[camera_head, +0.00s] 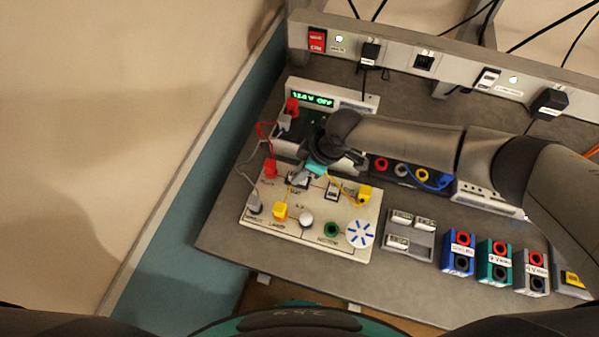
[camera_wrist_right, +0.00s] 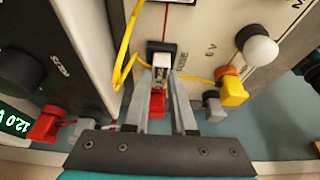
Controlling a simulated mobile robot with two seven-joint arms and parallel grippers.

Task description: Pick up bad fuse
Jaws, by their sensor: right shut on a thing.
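The bad fuse (camera_wrist_right: 161,62) is a small pale block in the right wrist view, at the black holder (camera_wrist_right: 154,46) on the cream circuit board. My right gripper (camera_wrist_right: 164,84) is shut on it, with one finger on either side. I cannot tell whether the fuse is still seated in the holder. In the head view my right gripper (camera_head: 301,178) reaches down over the upper part of the circuit board (camera_head: 270,228), and its wrist hides most of the fuse. My left gripper is not in view.
A grey tray (camera_head: 411,241) with several small fuses lies right of the board. Coloured socket blocks (camera_head: 458,254) stand further right. A power supply (camera_head: 345,97) stands behind. Yellow leads (camera_wrist_right: 126,70) run close to my fingers. Bare desk lies along the front.

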